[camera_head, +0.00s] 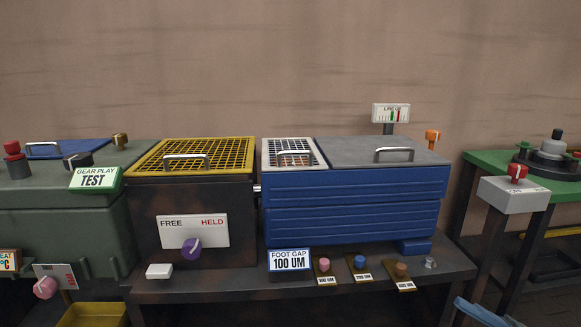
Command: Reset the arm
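Neither of my grippers shows in the head view, and no part of my arms can be made out with certainty. The bench holds a dark box with a yellow mesh lid (190,155) and a purple knob (191,247) under a FREE/HELD plate (180,229). The knob's white mark tilts up and to the right. To its right stands a blue ribbed machine (350,205) with a grey lid (365,151) and a white mesh lid (290,153). Both lids are down.
A green-grey cabinet (60,220) stands left, with a yellow bin (92,315) below. Small labelled pegs (360,262) line the bench front by a FOOT GAP sign (289,260). A green table (490,160) stands right, by a red-knobbed box (513,196). A blue object (482,314) is cut off below.

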